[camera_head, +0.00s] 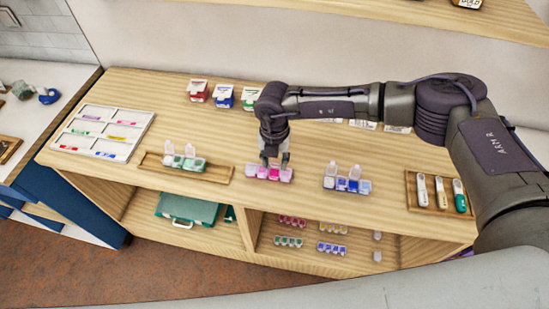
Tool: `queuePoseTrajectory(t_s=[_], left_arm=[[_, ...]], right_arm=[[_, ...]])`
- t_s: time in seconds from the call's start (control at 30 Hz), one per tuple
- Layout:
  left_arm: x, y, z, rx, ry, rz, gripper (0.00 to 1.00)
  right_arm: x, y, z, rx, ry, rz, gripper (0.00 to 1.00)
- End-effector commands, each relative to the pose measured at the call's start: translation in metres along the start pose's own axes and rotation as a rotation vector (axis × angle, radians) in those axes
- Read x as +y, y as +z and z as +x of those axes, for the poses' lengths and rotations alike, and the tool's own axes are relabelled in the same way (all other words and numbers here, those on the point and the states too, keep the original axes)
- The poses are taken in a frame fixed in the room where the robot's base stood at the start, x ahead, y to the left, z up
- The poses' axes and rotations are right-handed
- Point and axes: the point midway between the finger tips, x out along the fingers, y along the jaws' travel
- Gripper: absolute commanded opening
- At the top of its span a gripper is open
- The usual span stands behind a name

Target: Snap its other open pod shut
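A row of pink pods (268,174) lies on the wooden counter near its front edge. My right gripper (275,162) points down right over this row, its two fingertips apart with a gap between them. It hides part of the pods' tops, and I cannot tell whether it touches them. No raised lid shows on the pink row. A green pod row (186,163) on a wooden tray, to the left, has raised clear lids. A blue and purple pod row (346,184), to the right, also has raised lids. My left gripper is not in view.
A white sectioned tray (103,147) is at the left. Red, blue and green boxes (224,97) stand at the back. A wooden tray (413,190) with several tools is at the right. More pod rows (289,241) and a green case (186,207) sit on the lower shelf.

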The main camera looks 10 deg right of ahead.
Motion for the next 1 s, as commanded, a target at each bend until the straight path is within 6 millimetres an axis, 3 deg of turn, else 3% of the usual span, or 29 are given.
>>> queuePoseTrajectory(t_s=[0.13,0.37,0.67,1.0], left_arm=[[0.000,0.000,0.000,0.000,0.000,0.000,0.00],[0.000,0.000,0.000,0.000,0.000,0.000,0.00],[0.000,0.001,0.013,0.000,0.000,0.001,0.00],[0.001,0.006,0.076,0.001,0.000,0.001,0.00]], right_arm=[[0.000,0.000,0.000,0.000,0.000,0.000,0.37],[0.000,0.000,0.000,0.000,0.000,0.000,0.00],[0.000,-0.007,0.006,-0.110,-0.002,-0.007,0.00],[0.000,-0.019,0.019,-0.380,0.000,-0.005,0.00]])
